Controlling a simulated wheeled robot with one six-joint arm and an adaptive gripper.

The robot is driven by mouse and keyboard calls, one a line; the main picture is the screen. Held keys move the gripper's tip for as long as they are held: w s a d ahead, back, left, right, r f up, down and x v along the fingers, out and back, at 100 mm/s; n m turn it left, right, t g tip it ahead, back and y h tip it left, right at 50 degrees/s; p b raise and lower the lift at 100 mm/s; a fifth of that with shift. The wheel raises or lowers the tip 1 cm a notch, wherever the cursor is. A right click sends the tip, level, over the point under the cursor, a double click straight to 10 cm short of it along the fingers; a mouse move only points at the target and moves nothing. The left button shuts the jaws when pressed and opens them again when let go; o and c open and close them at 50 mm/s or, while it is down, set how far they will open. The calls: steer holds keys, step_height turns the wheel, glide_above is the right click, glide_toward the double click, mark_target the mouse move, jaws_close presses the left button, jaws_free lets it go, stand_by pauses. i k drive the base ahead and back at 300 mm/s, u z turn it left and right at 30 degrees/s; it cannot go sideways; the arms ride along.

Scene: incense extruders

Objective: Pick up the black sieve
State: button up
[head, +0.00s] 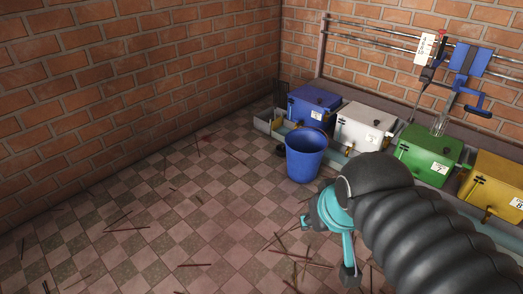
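I cannot pick out the black sieve with certainty. A small dark object (281,150) sits on the floor just left of the blue bucket (305,158), partly hidden by it and too small to identify. My gripper (330,243), with teal and dark grey parts, is at the lower right, in front of the bucket and apart from it in the picture. My black ribbed arm hides part of it.
Blue (313,106), white (364,125), green (427,153) and yellow (492,186) boxes stand in a row along the right wall. A blue clamp-like device (468,75) hangs on rails above. Thin sticks (126,229) litter the checkered floor, otherwise open at left.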

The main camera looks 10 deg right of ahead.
mark_target(280, 149)
steer(key=u, duration=0.95)
steer(key=i, duration=2.7)
steer(key=z, duration=1.2)
steer(key=i, duration=0.55)
steer(key=z, duration=0.35)
